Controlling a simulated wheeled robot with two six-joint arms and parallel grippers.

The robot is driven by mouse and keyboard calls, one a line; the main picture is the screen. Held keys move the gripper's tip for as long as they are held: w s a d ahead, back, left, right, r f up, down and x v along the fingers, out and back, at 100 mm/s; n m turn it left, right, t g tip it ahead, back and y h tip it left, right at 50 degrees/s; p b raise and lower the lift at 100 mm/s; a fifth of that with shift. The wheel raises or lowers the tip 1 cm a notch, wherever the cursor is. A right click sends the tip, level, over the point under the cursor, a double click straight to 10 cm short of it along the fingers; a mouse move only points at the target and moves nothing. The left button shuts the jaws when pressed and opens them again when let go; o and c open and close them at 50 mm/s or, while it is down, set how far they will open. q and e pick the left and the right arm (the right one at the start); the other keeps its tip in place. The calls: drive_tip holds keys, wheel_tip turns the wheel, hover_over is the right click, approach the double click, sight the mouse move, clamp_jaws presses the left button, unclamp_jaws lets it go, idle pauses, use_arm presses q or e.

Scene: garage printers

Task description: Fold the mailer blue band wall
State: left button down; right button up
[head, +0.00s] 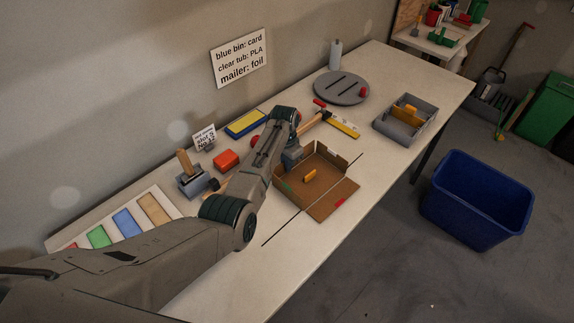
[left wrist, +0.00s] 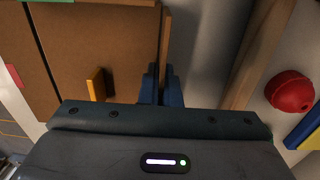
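The mailer (head: 298,197) is an open brown cardboard box on the workbench, with its walls standing and its front flap lying out flat. A green mark shows on its left side and a red mark on the front flap. A yellow-orange piece (head: 309,176) stands inside it. My left gripper (head: 292,163) reaches down at the mailer's back left wall. In the left wrist view its blue fingers (left wrist: 161,88) are close together, one on each side of a thin upright cardboard wall (left wrist: 166,40). I see no blue band; the gripper may hide it. My right gripper is not in view.
A grey divided tray (head: 405,120), a round grey disc (head: 341,88) and a hammer (head: 312,119) lie farther along the bench. A red block (head: 226,160) and a grey tool holder (head: 192,183) stand left. A blue bin (head: 478,200) stands on the floor.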

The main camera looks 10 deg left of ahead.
use_arm(q)
drive_tip(key=shift+w+a+f+g+h+b, duration=0.2)
drive_tip(key=shift+a+g+h+b, duration=0.1)
drive_tip(key=shift+h+b, duration=0.15)
drive_tip(key=g+h+b, duration=0.1)
drive_tip(key=b, duration=0.1)
drive_tip(key=g+h+b, duration=0.1)
drive_tip(key=b, duration=0.2)
drive_tip(key=a+h+b, duration=0.1)
drive_tip(key=h+b, duration=0.1)
drive_tip(key=b, duration=0.1)
drive_tip(key=shift+w+f+g, duration=0.4)
drive_tip(key=shift+a+r+b, duration=0.1)
drive_tip(key=shift+r+b, duration=0.05)
drive_tip(key=shift+b, duration=0.8)
drive_tip(key=shift+h, duration=0.25)
drive_tip(key=c, duration=1.6)
unclamp_jaws()
drive_tip(key=shift+c, duration=0.2)
drive_tip(key=shift+r, duration=0.15)
